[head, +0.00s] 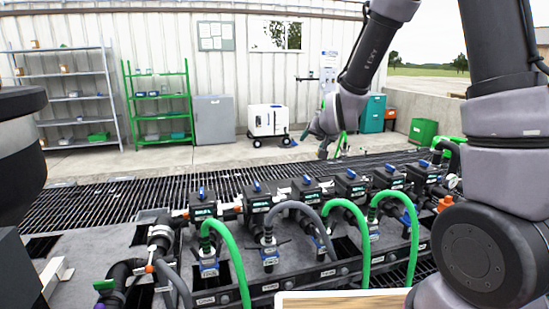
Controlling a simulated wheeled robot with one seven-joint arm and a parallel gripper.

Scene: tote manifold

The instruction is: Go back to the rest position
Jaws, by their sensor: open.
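My gripper (322,148) hangs at the end of my arm, right of the picture's middle, in the air beyond the valve row as seen here. It is small and dark, and its fingers are hard to make out. It appears open, with nothing seen between the fingers. The valve manifold (290,205) stretches across the foreground below it, a row of black valve bodies with blue handles. Green hoses (347,207) and grey hoses loop down from it. I see no contact between my gripper and the manifold.
A light-topped board or tote edge (340,300) shows at the bottom. A black floor grating (120,200) lies behind the manifold. Grey shelves (65,97), green shelves (160,105), a grey cabinet (214,120) and a white wheeled unit (267,121) stand along the wall. Concrete floor before them is clear.

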